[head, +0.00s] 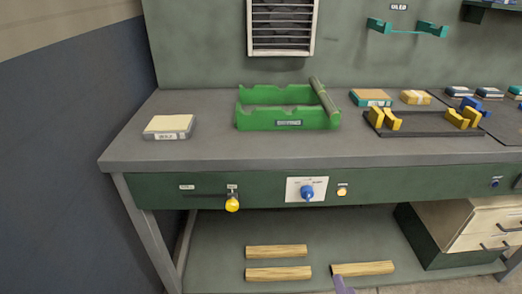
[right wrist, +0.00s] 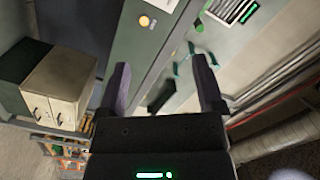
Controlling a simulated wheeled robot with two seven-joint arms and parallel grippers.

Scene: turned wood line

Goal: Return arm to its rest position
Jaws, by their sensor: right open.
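My right gripper shows in the right wrist view (right wrist: 161,64) with its two grey-purple fingers spread wide and nothing between them. In the head view only a small purple tip of it (head: 341,285) shows at the bottom edge. That tip overlaps the left end of a wooden stick (head: 368,268) on the lower shelf; I cannot tell whether they touch. My left gripper is in neither view.
The workbench (head: 220,155) carries a green cradle (head: 255,117) with a grey rod across its right end, a boxed block (head: 168,127) and a dark tray (head: 420,129) with yellow holders. A drawer cabinet (head: 485,225) stands at the lower right. More wooden sticks (head: 277,252) lie below.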

